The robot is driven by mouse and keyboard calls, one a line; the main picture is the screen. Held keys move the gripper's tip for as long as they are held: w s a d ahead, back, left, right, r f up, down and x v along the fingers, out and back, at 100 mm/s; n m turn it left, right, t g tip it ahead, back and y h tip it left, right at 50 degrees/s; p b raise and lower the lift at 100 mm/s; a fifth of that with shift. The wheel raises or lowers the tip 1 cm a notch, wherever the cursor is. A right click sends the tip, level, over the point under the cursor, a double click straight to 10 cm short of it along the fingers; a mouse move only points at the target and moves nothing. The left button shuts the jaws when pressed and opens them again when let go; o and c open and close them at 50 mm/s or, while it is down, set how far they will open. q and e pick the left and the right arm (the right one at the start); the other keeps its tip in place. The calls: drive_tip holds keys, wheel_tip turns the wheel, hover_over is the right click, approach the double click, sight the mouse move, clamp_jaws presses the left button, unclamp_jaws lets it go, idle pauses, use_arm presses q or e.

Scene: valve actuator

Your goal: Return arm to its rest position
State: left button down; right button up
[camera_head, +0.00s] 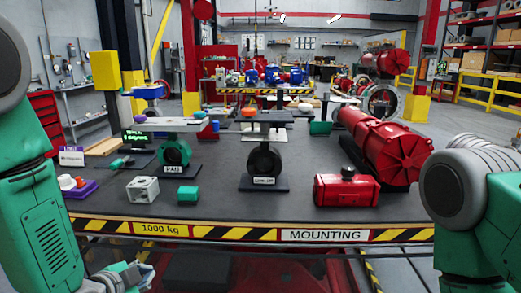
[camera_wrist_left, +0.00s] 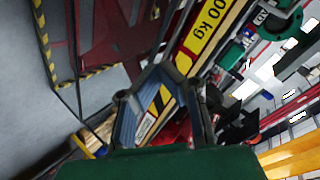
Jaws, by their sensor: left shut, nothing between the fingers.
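My left arm, green with grey joints, comes down the left side of the head view. Its gripper (camera_head: 143,272) is low at the lower left, in front of and below the table's striped front edge. In the left wrist view the left gripper (camera_wrist_left: 160,72) is shut, its blue-grey padded fingers meeting in a peaked frame with nothing held. Through and beyond them shows the table's yellow-black edge with its kg label (camera_wrist_left: 205,30), tilted. My right arm stands at the right of the head view; its gripper is out of the picture.
The dark work table (camera_head: 225,205) holds a large red actuator (camera_head: 385,145), a small red box unit (camera_head: 346,190), two valves on stands (camera_head: 264,160), (camera_head: 175,152), a white block (camera_head: 142,189) and a green block (camera_head: 188,196). Bare grey floor (camera_wrist_left: 30,110) shows left in the wrist view.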

use_arm(q)
drive_tip(key=s+a+f+n+g, duration=0.1)
drive_tip(key=s+f+n+g, duration=0.2)
drive_tip(key=s+f, duration=0.3)
drive_tip(key=s+f+n+g+y, duration=0.1)
drive_tip(key=s+f+n+g, duration=0.3)
drive_tip(key=s, duration=1)
drive_tip(key=s+a+f+n+g+y, duration=0.1)
drive_tip(key=s+f+n+g, duration=0.2)
drive_tip(key=s+f, duration=0.6)
drive_tip(key=shift+s+a+f+n+g, duration=0.3)
drive_tip(key=shift+s+f+n, duration=0.05)
drive_tip(key=shift+s+n, duration=0.65)
drive_tip(key=shift+w, duration=0.15)
